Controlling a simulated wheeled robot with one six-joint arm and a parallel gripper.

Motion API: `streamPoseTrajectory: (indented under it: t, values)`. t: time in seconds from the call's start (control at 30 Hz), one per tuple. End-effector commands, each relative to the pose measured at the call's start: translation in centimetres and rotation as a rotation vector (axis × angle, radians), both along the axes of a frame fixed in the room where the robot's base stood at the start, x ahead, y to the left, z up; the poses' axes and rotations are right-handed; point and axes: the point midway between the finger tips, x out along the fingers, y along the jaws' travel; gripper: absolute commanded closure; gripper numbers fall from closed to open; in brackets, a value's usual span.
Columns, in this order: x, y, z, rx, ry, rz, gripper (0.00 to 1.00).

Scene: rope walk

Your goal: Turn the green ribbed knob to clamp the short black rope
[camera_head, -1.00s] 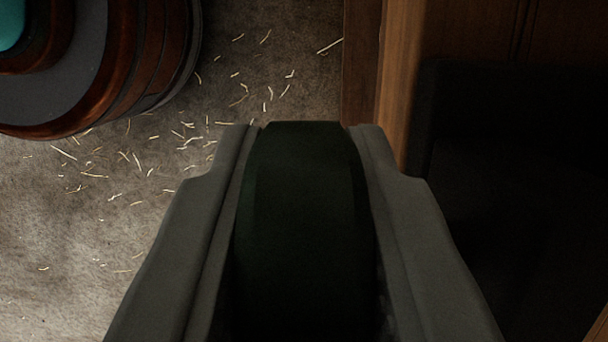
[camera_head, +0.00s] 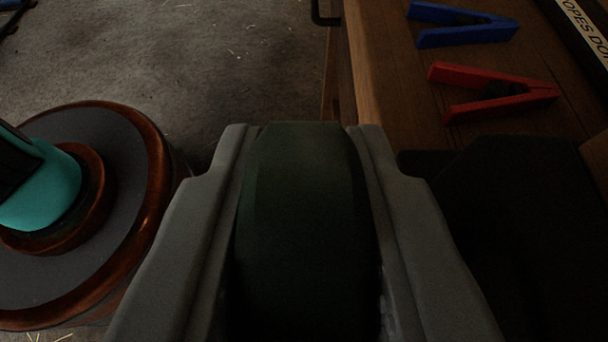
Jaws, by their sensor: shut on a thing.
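My gripper (camera_head: 305,135) fills the lower middle of the view. Its two grey jaws are shut on the dark green knob (camera_head: 303,215), one jaw on each side. The knob looks very dark, and its ribs are hard to make out. The short black rope cannot be made out. A black block-like body (camera_head: 490,230) stands just right of my gripper; I cannot tell whether the knob joins it.
A wooden bench top (camera_head: 395,100) lies at the upper right, with a blue clamp (camera_head: 460,22) and a red clamp (camera_head: 490,88) on it. A round wood-rimmed reel (camera_head: 150,170) with a teal thing (camera_head: 45,195) stands at left. Bare floor (camera_head: 200,60) shows behind.

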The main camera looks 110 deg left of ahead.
Motion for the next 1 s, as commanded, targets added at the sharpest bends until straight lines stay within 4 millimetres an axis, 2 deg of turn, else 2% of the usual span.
streamPoseTrajectory:
  t: [0.3, 0.77, 0.8, 0.87, 1.0]
  values:
    - [0.07, -0.11, -0.02, 0.085, 0.027, 0.0, 1.0]
    - [0.06, -0.12, -0.05, 0.093, 0.031, 0.0, 1.0]
    - [0.05, -0.12, -0.05, 0.093, 0.031, 0.0, 0.7]
    - [0.05, -0.13, -0.04, 0.093, 0.031, 0.0, 0.59]
    - [0.04, -0.12, -0.02, 0.093, 0.031, 0.0, 0.56]
